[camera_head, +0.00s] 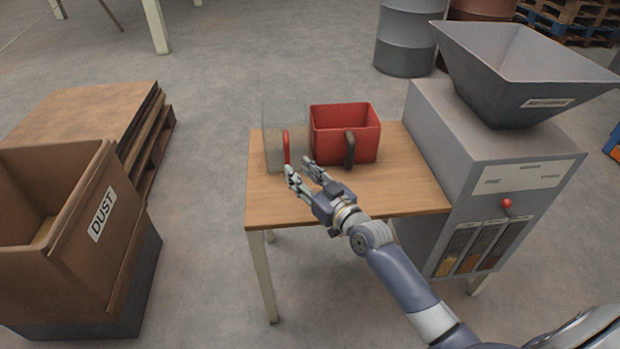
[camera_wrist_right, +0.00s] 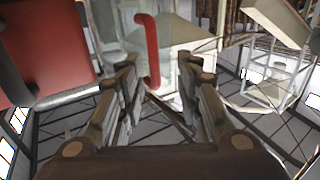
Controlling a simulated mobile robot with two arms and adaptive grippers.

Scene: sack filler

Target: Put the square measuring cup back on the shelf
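A clear, see-through square cup (camera_head: 273,140) with a red handle stands upright at the left end of a small wooden table (camera_head: 400,192). Next to it on the right stands a red square container (camera_head: 331,131) with a dark handle. My right gripper (camera_head: 299,168) is open and empty, with its fingertips close to the clear cup's red handle. In the right wrist view the red handle (camera_wrist_right: 152,52) shows ahead between the parted fingers; I cannot tell whether they touch it. The red container (camera_wrist_right: 45,50) is at upper left there. My left gripper is out of view.
A grey machine (camera_head: 460,150) with a hopper (camera_head: 520,65) stands against the table's right side. A cardboard box (camera_head: 60,240) labelled DUST and a stacked pallet (camera_head: 90,115) stand at left. Floor between the box and table is clear.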

